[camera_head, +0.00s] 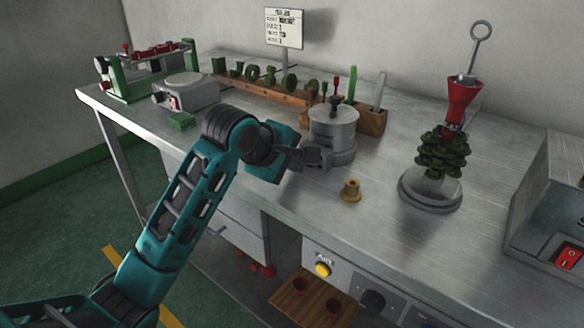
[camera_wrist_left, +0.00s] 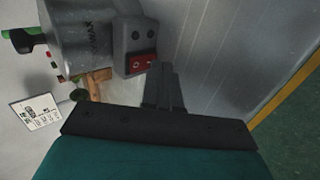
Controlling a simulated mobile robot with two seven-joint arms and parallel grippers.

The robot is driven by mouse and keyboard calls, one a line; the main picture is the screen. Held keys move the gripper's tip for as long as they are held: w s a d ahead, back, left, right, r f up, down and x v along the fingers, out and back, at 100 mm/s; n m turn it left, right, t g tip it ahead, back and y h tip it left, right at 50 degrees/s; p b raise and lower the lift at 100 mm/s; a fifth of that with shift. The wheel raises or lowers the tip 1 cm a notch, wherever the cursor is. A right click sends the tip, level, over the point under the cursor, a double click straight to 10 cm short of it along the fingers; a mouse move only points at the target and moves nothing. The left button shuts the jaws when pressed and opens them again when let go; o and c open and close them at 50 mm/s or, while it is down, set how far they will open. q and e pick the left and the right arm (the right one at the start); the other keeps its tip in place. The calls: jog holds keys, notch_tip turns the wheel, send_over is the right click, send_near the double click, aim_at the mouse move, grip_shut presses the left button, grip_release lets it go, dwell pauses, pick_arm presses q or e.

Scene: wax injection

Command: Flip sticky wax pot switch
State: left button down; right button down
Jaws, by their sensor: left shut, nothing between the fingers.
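The sticky wax pot (camera_head: 333,125) is a grey metal cylinder standing on the bench, with its lid and dark knob on top. In the left wrist view the pot (camera_wrist_left: 90,35) bears partly readable lettering that includes WAX. A grey switch box on its side holds a red rocker switch (camera_wrist_left: 140,62). My left gripper (camera_head: 312,157) is shut and empty, low beside the pot's front left side. In the wrist view its fingertips (camera_wrist_left: 160,75) are close beside the red switch; I cannot tell whether they touch it. The switch is hidden in the head view. My right gripper is not seen.
A small brass cup (camera_head: 350,190) stands in front of the pot. A wooden tool block (camera_head: 371,122) stands behind it. A green wax tree with a red funnel (camera_head: 462,98) stands on a round base to the right. A sign (camera_head: 284,28) stands at the back. Bench between is clear.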

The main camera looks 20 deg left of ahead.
pick_arm(q)
jog(key=shift+w+d, duration=0.15)
jog(key=shift+w, duration=0.1)
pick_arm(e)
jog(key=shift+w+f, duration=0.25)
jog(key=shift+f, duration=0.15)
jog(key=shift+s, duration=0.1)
pick_arm(q)
jog(key=shift+d, duration=0.1)
jog(key=t+p, duration=0.1)
jog(key=p, duration=0.2)
jog(key=shift+w+r+t+h, duration=0.1)
jog(key=shift+t+h, duration=0.2)
jog(key=shift+f+p, duration=0.25)
jog(key=shift+p, duration=0.5)
jog(key=shift+f, duration=0.15)
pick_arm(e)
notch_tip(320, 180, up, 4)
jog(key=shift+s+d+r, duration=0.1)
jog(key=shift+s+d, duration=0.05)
